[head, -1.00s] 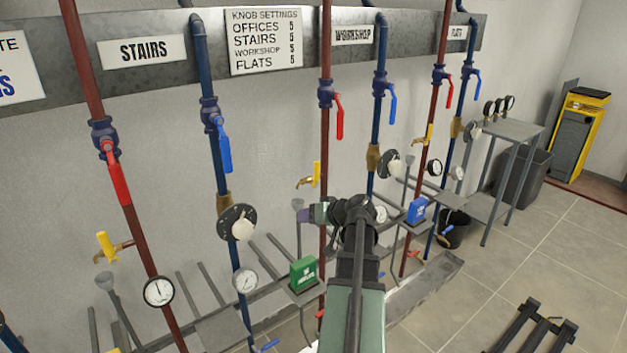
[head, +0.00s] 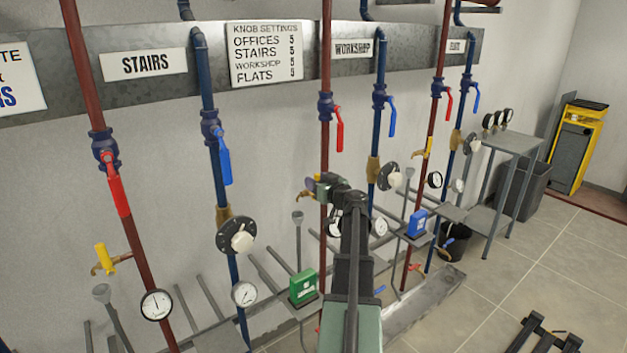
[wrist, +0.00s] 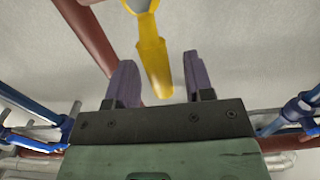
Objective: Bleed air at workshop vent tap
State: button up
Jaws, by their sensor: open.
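The workshop vent tap is on the red pipe below the WORKSHOP sign (head: 353,48). In the head view its brass spout (head: 305,194) shows just left of my gripper (head: 314,187), which hides most of the tap. In the wrist view the tap's yellow lever (wrist: 154,55) hangs down into the gap between the two purple fingers of my gripper (wrist: 158,68). The fingers are open, with a clear gap on each side of the lever. The lever's top end runs out of the frame.
A red-handled valve (head: 340,130) sits above on the same pipe, and a blue-handled valve (head: 391,115) on the blue pipe to the right. A funnel (head: 298,217) stands below the tap. Green (head: 303,287) and blue (head: 417,223) boxes are lower down.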

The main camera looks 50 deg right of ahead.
jog(key=shift+x, duration=1.1)
jog(key=shift+c, duration=0.2)
grip_shut()
